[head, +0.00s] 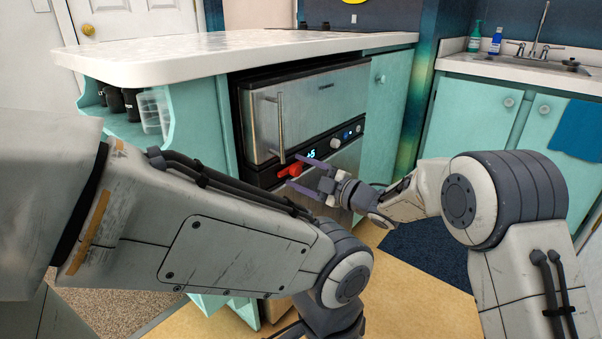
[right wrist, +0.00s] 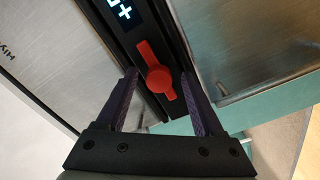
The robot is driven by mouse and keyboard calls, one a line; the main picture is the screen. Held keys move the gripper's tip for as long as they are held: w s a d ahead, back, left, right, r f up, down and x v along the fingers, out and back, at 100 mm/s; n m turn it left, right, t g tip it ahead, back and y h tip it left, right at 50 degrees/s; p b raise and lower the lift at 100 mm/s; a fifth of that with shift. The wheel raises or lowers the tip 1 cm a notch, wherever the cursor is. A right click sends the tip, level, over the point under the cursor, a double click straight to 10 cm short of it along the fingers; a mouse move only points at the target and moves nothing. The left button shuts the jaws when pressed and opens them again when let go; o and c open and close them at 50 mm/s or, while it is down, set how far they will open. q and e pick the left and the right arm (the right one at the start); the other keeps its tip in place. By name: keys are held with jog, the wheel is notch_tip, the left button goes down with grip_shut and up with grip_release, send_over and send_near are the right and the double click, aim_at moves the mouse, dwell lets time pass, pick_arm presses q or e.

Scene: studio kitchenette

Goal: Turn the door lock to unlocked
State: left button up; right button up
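The door lock is a red knob with a bar-shaped handle (head: 288,171) on the dark control strip of the steel appliance (head: 310,105). In the right wrist view the red lock (right wrist: 159,78) lies with its bar roughly along the strip. My right gripper (head: 293,172) is in front of it, open, with one finger on each side of the lock in the wrist view (right wrist: 159,76). Gaps show between the fingers and the red bar, and nothing is held. Whether the tips reach the bar's depth I cannot tell. My left gripper is out of view; its arm crosses the foreground.
A vertical bar handle (head: 280,128) sticks out from the upper door. The white countertop (head: 190,62) overhangs above. A blue mat (head: 432,250) lies on the floor at right.

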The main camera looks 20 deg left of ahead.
jog(key=shift+d+r, duration=0.1)
jog(key=shift+d, duration=0.2)
jog(key=p+v, duration=0.3)
jog(key=v, duration=0.7)
jog(key=shift+p, duration=0.3)
jog(key=shift+a, duration=0.1)
